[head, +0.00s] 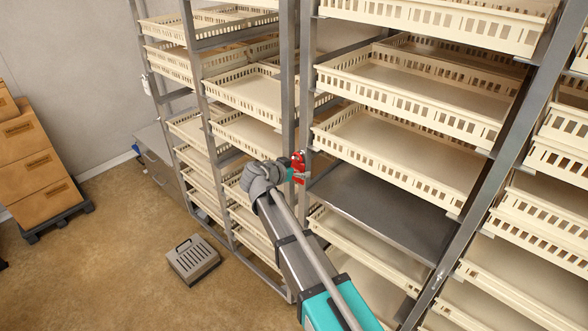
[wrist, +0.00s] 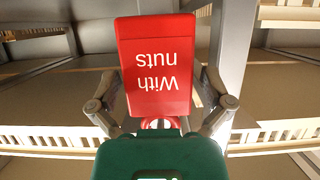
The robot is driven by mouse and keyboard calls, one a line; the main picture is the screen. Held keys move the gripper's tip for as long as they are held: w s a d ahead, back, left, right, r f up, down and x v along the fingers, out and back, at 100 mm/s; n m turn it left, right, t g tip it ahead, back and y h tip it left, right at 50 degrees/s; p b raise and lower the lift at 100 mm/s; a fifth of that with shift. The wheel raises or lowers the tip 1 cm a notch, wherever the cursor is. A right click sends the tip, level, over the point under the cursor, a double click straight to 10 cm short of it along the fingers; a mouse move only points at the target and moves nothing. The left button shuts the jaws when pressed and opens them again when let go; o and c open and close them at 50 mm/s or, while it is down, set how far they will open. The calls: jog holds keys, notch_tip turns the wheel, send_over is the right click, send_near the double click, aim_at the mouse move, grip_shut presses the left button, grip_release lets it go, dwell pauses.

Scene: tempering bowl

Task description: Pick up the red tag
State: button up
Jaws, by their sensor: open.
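The red tag (wrist: 155,62) fills the middle of the wrist view, with the white words "With nuts" upside down. A ring-shaped end (wrist: 160,123) shows at its lower edge, partly hidden by my gripper's green body. My gripper (wrist: 160,92) is open, with one finger on each side of the tag. Gaps seem to show between the fingers and the tag, but I cannot tell whether either touches. In the head view the red tag (head: 298,165) is at a metal rack upright, with my gripper (head: 291,173) right at it and partly covering it.
Metal racks hold cream slotted trays (head: 405,150) on both sides of the upright. A bare dark shelf (head: 385,205) lies right of the tag. A grey slotted box (head: 193,258) sits on the floor; brown crates (head: 35,150) stand at left. Open floor lies between.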

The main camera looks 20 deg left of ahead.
jog(key=shift+c, duration=0.3)
jog(key=c, duration=0.9)
jog(key=shift+r, duration=0.15)
